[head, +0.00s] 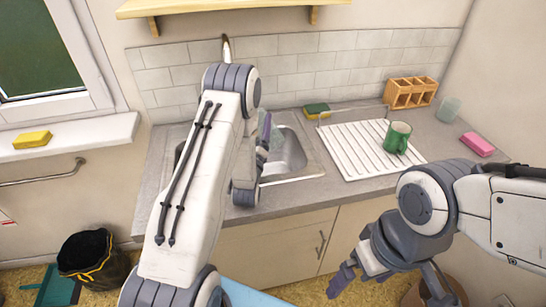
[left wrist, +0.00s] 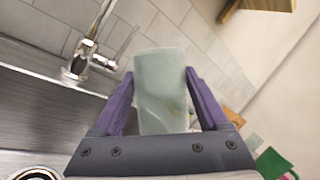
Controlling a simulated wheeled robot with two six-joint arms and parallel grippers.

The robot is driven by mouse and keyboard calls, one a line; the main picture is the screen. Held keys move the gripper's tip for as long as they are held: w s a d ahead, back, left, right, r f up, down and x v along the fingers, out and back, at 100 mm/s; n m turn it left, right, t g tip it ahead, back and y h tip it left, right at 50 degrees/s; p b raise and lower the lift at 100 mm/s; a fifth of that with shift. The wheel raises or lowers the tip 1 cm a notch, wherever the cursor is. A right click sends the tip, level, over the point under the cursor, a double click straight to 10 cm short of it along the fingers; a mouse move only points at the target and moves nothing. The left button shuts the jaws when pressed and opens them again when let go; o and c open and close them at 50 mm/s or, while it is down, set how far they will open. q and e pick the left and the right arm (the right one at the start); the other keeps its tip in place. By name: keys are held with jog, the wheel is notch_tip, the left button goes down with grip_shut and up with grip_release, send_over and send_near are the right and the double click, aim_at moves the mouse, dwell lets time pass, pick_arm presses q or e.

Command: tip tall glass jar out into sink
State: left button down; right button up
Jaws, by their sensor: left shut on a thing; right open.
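A tall, pale green glass jar (left wrist: 161,95) stands between the purple fingers of my left gripper (left wrist: 160,78) in the left wrist view. The gripper is shut on it, and faint yellowish specks show in the glass. In the head view my left gripper (head: 264,138) is over the sink (head: 291,157), and my arm hides much of the jar and basin. The steel sink also fills the left of the left wrist view (left wrist: 40,110). The jar's exact tilt is hard to tell. My right gripper (head: 385,285) is open and empty, low in front of the cabinets.
A faucet (left wrist: 78,65) rises behind the sink. To its right are a yellow-green sponge (head: 317,111), a white drainer (head: 350,150) with a green mug (head: 397,138), a wooden rack (head: 410,93), a clear glass (head: 449,109) and a pink block (head: 478,144). A bin (head: 88,257) stands lower left.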

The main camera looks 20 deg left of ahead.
pick_arm(q)
jog(key=shift+d+m, duration=0.25)
jog(key=shift+m, duration=0.05)
jog(key=shift+r, duration=0.15)
pick_arm(e)
jog(key=shift+f, duration=0.3)
